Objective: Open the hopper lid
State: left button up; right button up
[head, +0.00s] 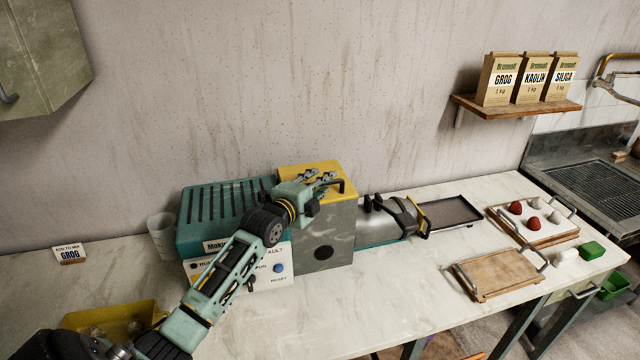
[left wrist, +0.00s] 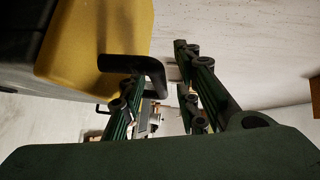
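The hopper lid (head: 300,171) is yellow and lies closed on top of the grey hopper block (head: 322,240) of the machine. A black bar handle (head: 340,186) sits at its right side. In the left wrist view, the yellow lid (left wrist: 95,45) is at upper left, with the handle (left wrist: 150,66) sticking out towards the fingers. My left gripper (head: 322,180) is at the lid's top beside the handle. Its fingers (left wrist: 165,95) are apart, and the handle's end shows near the left finger. I cannot tell whether they touch. My right gripper is not in view.
The teal machine housing (head: 215,215) with its control panel stands left of the hopper. A steel barrel (head: 385,225) extends right. A dark tray (head: 447,214), a wooden board (head: 498,274) and a tray with balls (head: 545,232) lie further right. The front middle counter is clear.

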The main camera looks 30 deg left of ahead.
pick_arm(q)
grip_shut()
dwell(0.4)
